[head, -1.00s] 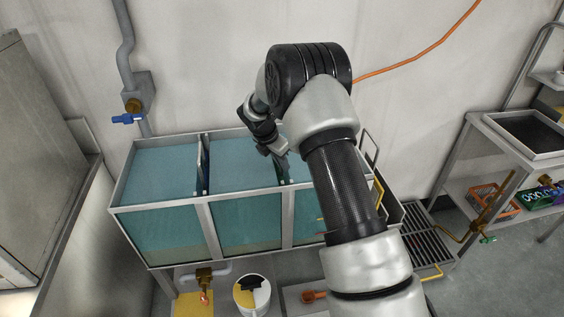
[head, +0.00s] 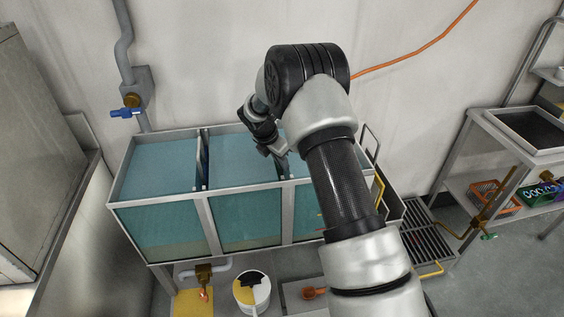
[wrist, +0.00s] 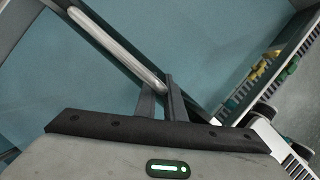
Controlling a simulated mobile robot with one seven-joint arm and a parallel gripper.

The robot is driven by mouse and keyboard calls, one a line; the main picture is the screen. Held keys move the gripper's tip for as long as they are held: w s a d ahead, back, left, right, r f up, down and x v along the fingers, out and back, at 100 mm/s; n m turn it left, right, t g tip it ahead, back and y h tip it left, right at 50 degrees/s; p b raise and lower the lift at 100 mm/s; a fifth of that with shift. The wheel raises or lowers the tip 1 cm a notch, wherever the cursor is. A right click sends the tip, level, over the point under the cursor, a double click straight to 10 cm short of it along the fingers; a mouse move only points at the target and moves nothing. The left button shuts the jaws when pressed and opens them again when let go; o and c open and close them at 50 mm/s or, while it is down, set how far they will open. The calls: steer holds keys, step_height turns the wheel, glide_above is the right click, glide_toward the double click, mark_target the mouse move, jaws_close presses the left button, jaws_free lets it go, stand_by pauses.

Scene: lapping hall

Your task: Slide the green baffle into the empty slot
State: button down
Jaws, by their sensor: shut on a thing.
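A rinse tank (head: 203,212) with teal liquid stands against the wall, split into three bays. My gripper (head: 278,157) reaches down over the divide between the middle and right bays. In the wrist view my gripper (wrist: 160,100) is shut on the end of a long baffle with a pale rod-like top edge (wrist: 112,45) and a dark greenish side. The baffle runs diagonally over the liquid towards the upper left. Its lower part is hidden, and I cannot tell how it sits in a slot. Another dark upright baffle (head: 203,160) stands between the left and middle bays.
A blue-handled valve (head: 126,113) is on the wall pipe at left. A white bucket (head: 252,292) stands below the tank. A slatted rack (head: 428,240) lies to the right. A side table (head: 525,130) is farther right. My arm hides much of the right bay.

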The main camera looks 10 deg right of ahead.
steer(key=c, duration=1.8)
jaws_free()
steer(key=shift+r, duration=0.1)
steer(key=shift+o, duration=0.2)
steer(key=shift+s+f, duration=0.1)
steer(key=shift+f, duration=0.1)
steer(key=p+v, duration=0.2)
steer(key=v, duration=1.5)
steer(key=shift+r, duration=0.4)
